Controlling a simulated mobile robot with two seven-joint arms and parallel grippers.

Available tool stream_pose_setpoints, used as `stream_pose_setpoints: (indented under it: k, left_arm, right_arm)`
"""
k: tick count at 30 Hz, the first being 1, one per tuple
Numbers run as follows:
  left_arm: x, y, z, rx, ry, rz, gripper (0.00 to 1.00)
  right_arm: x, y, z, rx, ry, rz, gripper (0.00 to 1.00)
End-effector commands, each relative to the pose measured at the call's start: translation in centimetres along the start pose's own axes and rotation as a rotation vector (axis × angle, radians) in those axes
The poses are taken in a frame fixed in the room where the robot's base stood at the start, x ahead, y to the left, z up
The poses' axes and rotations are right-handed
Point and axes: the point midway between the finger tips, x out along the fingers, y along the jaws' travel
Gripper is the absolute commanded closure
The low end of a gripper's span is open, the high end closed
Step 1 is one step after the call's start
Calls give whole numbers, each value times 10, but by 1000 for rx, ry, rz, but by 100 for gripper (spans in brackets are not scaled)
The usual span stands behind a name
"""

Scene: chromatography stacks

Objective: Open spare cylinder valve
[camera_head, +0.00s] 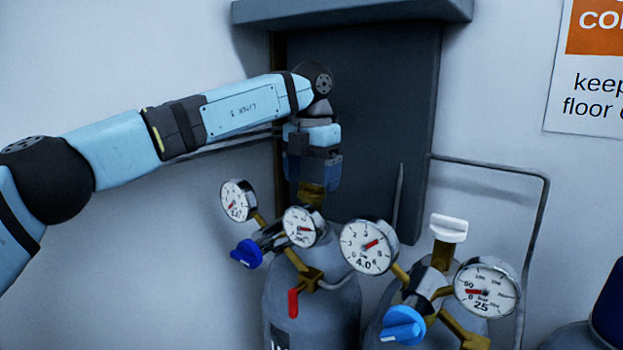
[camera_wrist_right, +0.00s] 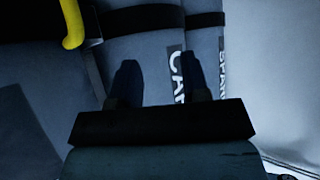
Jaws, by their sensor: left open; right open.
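Two grey gas cylinders stand side by side in the head view. The left cylinder (camera_head: 335,300) has a brass valve neck (camera_head: 312,195). My left gripper (camera_head: 313,178) is open and points down over that neck, its fingers on either side of the valve top; the knob there is hidden and contact cannot be told. The right cylinder (camera_head: 375,325) has a white valve knob (camera_head: 449,228) on a brass neck. In the right wrist view, a cylinder label starting "SPAR" (camera_wrist_right: 221,60) shows beside one starting "CA". My right gripper (camera_wrist_right: 160,85) is open and empty before these cylinders.
Round gauges, including one reading near 4.0 (camera_head: 368,246), blue regulator knobs (camera_head: 404,325) and a red lever (camera_head: 293,302) crowd the cylinder fronts. A dark panel (camera_head: 365,110) and a grey pipe (camera_head: 490,170) are behind. A yellow part (camera_wrist_right: 72,22) shows in the wrist view.

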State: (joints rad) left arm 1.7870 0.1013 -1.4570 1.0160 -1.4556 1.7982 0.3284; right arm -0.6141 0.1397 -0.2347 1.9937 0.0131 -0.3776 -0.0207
Motion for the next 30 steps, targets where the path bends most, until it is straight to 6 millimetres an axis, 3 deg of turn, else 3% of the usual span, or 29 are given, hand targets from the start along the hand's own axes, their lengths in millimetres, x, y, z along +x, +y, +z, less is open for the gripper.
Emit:
stream_pose_setpoints:
  k: [15, 21, 30]
  left_arm:
    - [-108, -1, 0, -1, -3, 1, 17]
    - [-127, -1, 0, 0, -2, 1, 17]
    - [-130, 0, 0, 0, -1, 0, 17]
  right_arm:
    - [4, 0, 7, 0, -1, -1, 57]
    - [4, 0, 6, 0, -1, -1, 57]
    - [4, 0, 6, 0, 0, 0, 57]
